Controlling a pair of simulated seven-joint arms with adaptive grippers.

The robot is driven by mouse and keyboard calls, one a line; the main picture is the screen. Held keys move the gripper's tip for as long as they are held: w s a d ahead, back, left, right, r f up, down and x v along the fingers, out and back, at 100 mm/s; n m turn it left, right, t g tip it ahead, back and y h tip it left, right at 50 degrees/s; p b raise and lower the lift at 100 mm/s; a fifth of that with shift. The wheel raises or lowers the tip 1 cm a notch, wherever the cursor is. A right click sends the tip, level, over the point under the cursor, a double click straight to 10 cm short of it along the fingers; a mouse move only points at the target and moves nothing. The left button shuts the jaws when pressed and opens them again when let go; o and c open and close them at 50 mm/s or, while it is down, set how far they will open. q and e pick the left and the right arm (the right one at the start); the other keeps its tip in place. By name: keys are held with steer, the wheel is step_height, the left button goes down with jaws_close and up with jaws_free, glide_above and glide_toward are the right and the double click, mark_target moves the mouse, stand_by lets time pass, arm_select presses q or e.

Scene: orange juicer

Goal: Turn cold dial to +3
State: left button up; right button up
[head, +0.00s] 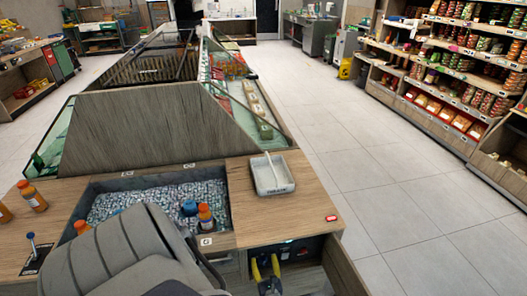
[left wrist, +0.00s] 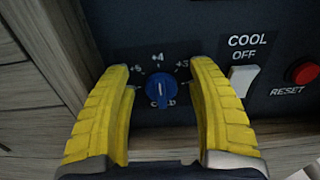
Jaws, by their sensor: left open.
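The cold dial (left wrist: 161,91) is a round blue knob on a dark panel in the left wrist view, with +5, +4 and +3 printed above it and COLD partly hidden below. Its white mark looks about vertical, in line with +4. My left gripper (left wrist: 163,82) is open, with one yellow finger on each side of the dial. A gap shows between each finger and the dial; whether the tips touch the panel I cannot tell. In the head view my left gripper (head: 266,268) is at the counter's front panel (head: 305,250). My right gripper is not in view.
Right of the dial are a white COOL OFF switch (left wrist: 243,80) and a red RESET button (left wrist: 303,72). Above the panel is a wooden counter (head: 280,215) with a grey tray (head: 272,176) and an ice bin (head: 150,195) holding bottles.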

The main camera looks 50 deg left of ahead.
arm_select(q)
steer(key=shift+w+a, duration=0.15)
steer(key=shift+a, duration=0.1)
steer(key=c, duration=1.2)
